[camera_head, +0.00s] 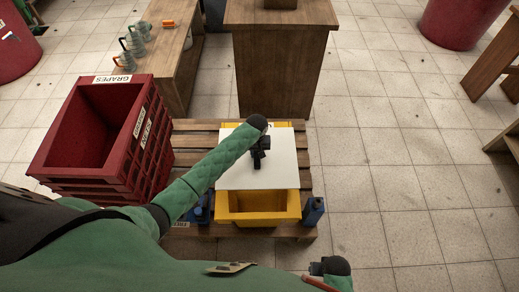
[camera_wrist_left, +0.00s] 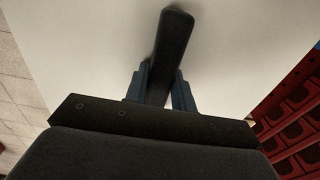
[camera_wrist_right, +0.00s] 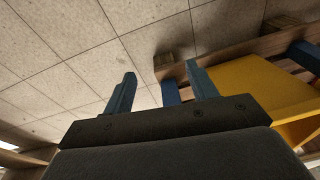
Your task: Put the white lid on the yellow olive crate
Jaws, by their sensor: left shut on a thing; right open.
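The white lid (camera_head: 282,172) lies over the back and middle of the yellow olive crate (camera_head: 260,216) in the head view. The front part of the crate's opening shows uncovered, and a strip of yellow shows behind the lid. My left gripper (camera_head: 260,160) is above the lid, shut on its dark handle (camera_wrist_left: 168,50). In the left wrist view the blue fingers of my left gripper (camera_wrist_left: 160,88) press on both sides of the handle. My right gripper (camera_wrist_right: 160,85) is open and empty, with the yellow crate (camera_wrist_right: 262,95) to its right in the right wrist view.
The crate stands on a wooden pallet (camera_head: 190,128). Stacked red grape crates (camera_head: 65,158) stand at the left. A blue object (camera_head: 313,210) is at the crate's right front corner. A wooden cabinet (camera_head: 280,70) is behind.

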